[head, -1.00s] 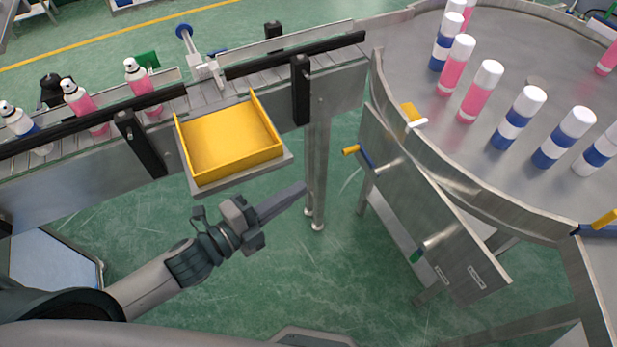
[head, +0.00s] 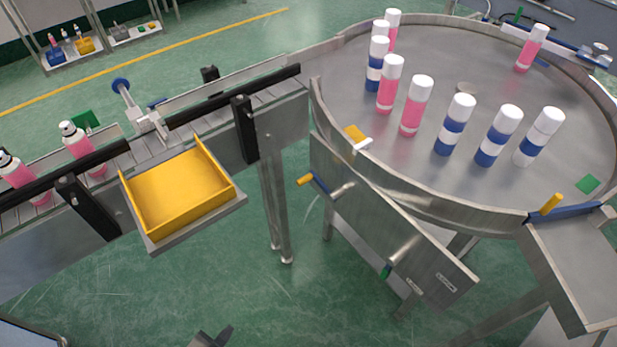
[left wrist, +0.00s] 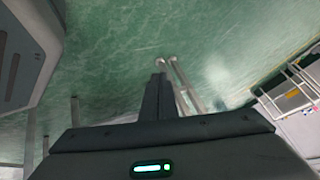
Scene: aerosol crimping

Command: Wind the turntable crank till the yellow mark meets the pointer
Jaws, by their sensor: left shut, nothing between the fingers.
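The round steel turntable (head: 440,70) fills the right of the head view. Below its near rim, a slanted steel panel (head: 390,235) carries a crank with a blue arm and yellow knob (head: 306,180). A second handle with a green knob (head: 386,271) sits lower on the panel. A small yellow and white piece (head: 355,133) sits at the near-left rim; I cannot tell whether it is mark or pointer. My left gripper (head: 224,335) barely shows at the bottom edge, apart from the crank. In the left wrist view its fingers (left wrist: 158,88) are shut and empty. My right gripper is unseen.
Several pink and blue cans (head: 415,105) stand on the turntable. A conveyor (head: 190,110) with pink cans and a yellow tray (head: 180,190) lies to the left. A yellow handle (head: 551,204) sits on the blue gate at right. Green floor lies open below the panel.

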